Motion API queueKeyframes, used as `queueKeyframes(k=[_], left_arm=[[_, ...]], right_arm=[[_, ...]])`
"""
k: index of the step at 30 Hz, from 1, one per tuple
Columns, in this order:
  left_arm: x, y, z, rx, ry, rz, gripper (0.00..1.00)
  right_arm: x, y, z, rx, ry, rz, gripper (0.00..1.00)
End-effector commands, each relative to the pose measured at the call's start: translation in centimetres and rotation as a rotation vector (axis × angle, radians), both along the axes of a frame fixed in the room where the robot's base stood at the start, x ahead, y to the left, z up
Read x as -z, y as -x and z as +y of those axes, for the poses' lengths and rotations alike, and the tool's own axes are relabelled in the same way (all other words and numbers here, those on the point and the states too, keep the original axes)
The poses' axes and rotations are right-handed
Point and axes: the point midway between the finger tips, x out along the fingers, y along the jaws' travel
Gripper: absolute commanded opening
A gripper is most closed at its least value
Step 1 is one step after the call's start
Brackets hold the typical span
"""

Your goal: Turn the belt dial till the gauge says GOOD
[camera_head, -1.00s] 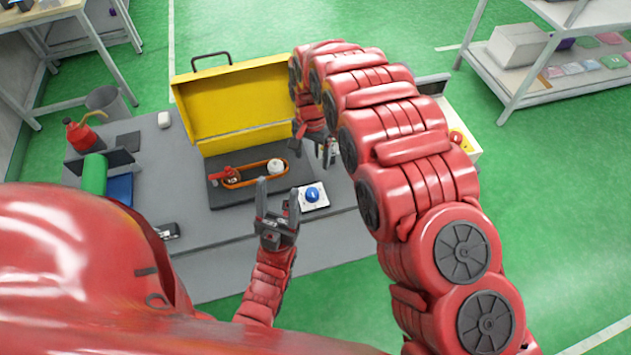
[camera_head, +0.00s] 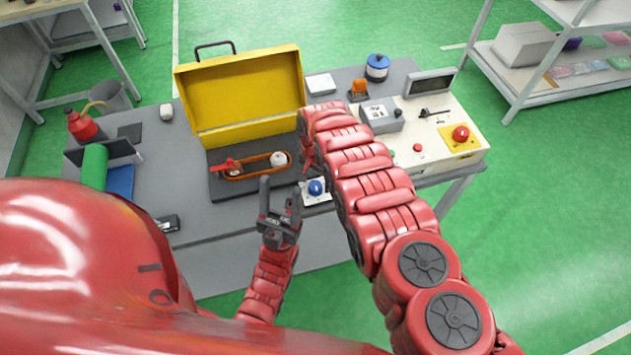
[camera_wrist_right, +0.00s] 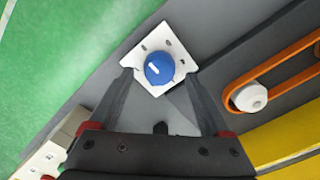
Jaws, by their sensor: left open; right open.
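The blue belt dial (camera_head: 316,188) sits on a white square plate (camera_head: 318,198) near the front edge of the bench. In the right wrist view the dial (camera_wrist_right: 159,68) has a white pointer mark and lies between and beyond the open fingertips of my right gripper (camera_wrist_right: 158,85). It is not gripped. In the head view my right arm hides most of that gripper. My left gripper (camera_head: 281,205) is open and empty, just left of the dial plate. The orange belt (camera_head: 256,167) loops around a white pulley (camera_head: 279,159) behind the dial. I cannot read a gauge.
An open yellow box (camera_head: 242,95) stands behind the belt. A dark screen (camera_head: 431,84) and a panel with a red button (camera_head: 460,134) are at the right. A red can (camera_head: 82,126) and a green roll (camera_head: 95,168) are at the left.

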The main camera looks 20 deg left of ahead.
Motion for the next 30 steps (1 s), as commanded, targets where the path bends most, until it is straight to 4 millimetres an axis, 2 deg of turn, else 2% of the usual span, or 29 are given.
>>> queueKeyframes(k=[3, 9, 19, 30], left_arm=[[0.0, 0.0, 0.0, 0.0, 0.0, 0.0, 0.56], [0.0, 0.0, 0.0, 0.0, 0.0, 0.0, 0.56], [0.0, 0.0, 0.0, 0.0, 0.0, 0.0, 0.56], [0.0, 0.0, 0.0, 0.0, 0.0, 0.0, 0.56]], right_arm=[[0.9, 0.1, -0.1, 0.0, 0.001, 0.003, 0.82], [1.5, 0.2, -0.1, 0.0, 0.0, 0.003, 0.82], [1.6, 0.2, -0.1, -0.001, 0.001, 0.002, 0.8], [1.6, 0.2, -0.1, -0.001, 0.001, 0.002, 0.14]])
